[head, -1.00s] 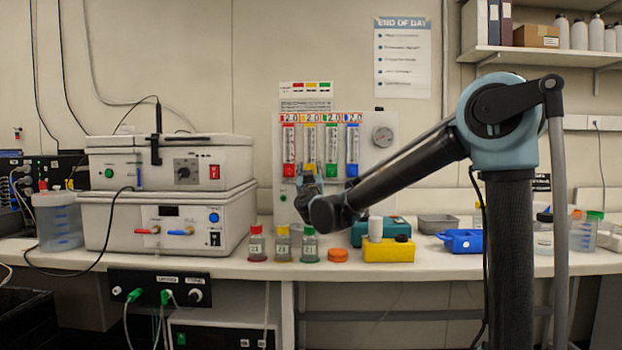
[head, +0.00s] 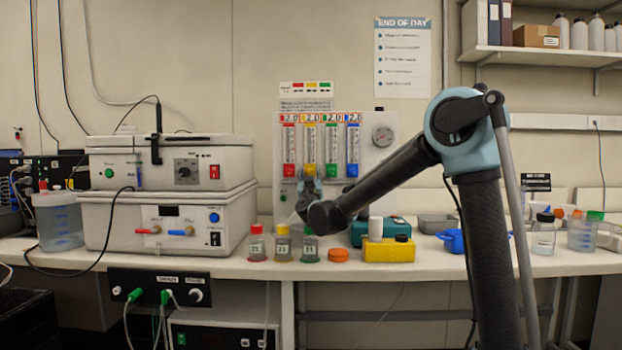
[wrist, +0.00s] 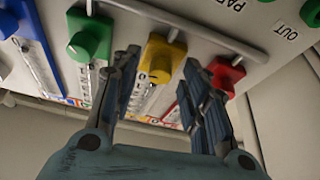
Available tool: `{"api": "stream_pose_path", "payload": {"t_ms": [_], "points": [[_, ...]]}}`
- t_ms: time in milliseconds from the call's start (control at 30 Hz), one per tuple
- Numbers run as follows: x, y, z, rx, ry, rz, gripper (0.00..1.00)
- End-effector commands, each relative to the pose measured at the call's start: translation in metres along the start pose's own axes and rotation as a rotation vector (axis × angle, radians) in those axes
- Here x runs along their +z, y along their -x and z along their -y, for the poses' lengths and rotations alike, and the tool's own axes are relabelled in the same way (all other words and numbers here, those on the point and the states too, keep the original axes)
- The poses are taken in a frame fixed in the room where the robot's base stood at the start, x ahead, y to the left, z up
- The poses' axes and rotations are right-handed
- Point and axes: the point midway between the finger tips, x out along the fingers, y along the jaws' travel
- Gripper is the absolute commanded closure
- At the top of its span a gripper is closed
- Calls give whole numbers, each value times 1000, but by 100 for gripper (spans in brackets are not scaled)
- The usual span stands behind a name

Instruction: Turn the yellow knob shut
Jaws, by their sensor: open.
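The yellow knob (wrist: 162,56) sits on the flowmeter panel (head: 360,185), between a green knob (wrist: 90,38) and a red knob (wrist: 224,76) in the wrist view. It also shows small in the head view (head: 309,169), just above my gripper (head: 308,188). In the wrist view my gripper (wrist: 161,78) is open and empty. One finger is on the green knob's side of the yellow knob and the other on the red knob's side. Whether either finger touches the yellow knob cannot be told. A blue knob (wrist: 17,22) is at the far left.
A metal rail (wrist: 180,22) runs behind the knobs. Below on the bench stand several capped bottles (head: 283,245), an orange lid (head: 338,255) and a yellow block (head: 388,249). White shaker units (head: 160,212) stand to the left.

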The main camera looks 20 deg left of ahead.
Motion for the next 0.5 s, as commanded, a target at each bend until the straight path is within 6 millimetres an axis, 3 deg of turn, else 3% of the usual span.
{"api": "stream_pose_path", "payload": {"t_ms": [367,500], "points": [[0,-5,0,0,1,0,61],[0,-4,0,0,1,0,93]]}}
